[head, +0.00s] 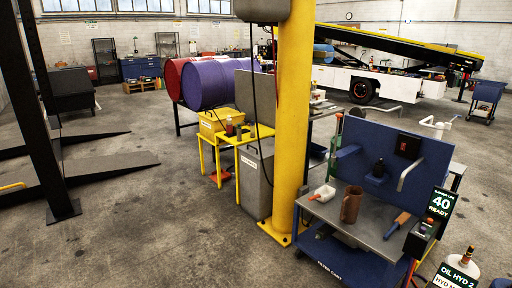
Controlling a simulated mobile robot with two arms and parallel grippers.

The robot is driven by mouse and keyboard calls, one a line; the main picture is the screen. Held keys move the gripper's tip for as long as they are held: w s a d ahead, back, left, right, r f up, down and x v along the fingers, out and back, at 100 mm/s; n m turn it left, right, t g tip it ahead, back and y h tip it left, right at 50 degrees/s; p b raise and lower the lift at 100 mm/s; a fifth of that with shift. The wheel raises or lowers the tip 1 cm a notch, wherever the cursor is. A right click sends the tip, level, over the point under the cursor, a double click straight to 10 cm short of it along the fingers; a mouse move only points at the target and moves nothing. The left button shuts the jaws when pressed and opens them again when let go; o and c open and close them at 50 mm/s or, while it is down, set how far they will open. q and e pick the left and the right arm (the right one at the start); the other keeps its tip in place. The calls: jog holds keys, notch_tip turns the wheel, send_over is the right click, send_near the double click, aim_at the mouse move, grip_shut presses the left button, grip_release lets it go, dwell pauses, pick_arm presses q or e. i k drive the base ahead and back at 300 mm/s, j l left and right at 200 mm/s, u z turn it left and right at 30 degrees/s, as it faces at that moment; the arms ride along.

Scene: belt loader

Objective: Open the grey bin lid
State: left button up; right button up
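The grey bin (256,187) stands on the floor near the middle of the head view, just left of the yellow column, which hides part of its right side. It is a tall box with a pale label near the top of its front. Its lid (262,148) appears to lie closed on top, but it is small and partly covered by a hanging black cable. Neither of my grippers shows in the head view.
A yellow column (291,130) rises beside the bin. A yellow table (222,140) with a yellow box stands left of it. A blue cart (375,226) with a mug is at the front right. Purple and red drums lie behind. The floor at front left is clear.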

aim_at(267, 145)
jog(key=i+l, duration=0.1)
jog(key=i, duration=2.3)
jog(key=j+u, duration=0.05)
jog(key=j, duration=0.05)
